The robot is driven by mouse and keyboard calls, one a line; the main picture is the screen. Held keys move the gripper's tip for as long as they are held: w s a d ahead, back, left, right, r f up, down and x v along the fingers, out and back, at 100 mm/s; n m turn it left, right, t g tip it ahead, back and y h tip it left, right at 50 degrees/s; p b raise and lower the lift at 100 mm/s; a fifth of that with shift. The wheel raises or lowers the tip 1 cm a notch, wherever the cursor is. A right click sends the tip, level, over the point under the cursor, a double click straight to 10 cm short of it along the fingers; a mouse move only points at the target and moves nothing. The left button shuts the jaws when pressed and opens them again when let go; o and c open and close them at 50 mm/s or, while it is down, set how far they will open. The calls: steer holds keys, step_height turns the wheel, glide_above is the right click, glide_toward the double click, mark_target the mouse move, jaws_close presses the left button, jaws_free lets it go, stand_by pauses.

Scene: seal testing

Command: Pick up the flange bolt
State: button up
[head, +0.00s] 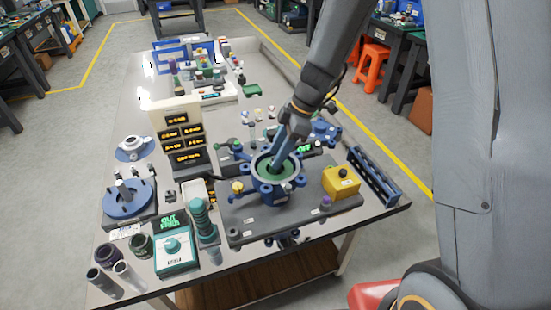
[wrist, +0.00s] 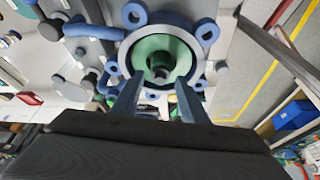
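My gripper (head: 277,166) reaches down into the blue round housing (head: 258,172) with a green inside, on the grey plate of the table. In the wrist view my gripper (wrist: 159,84) has its two fingers apart, with nothing between them that I can see. Beyond the fingertips, at the middle of the green bowl (wrist: 180,50), is a small grey round piece (wrist: 158,72) in a dark recess. It may be the flange bolt, but it is too small to tell. In the head view the arm and fingers hide that middle.
Blue lugs ring the housing. A teal ribbed post (head: 202,217), a teal box (head: 175,252) and dark display blocks (head: 187,137) crowd the left.

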steer(key=shift+c, duration=0.2)
steer(key=c, duration=1)
steer(key=shift+o, duration=0.2)
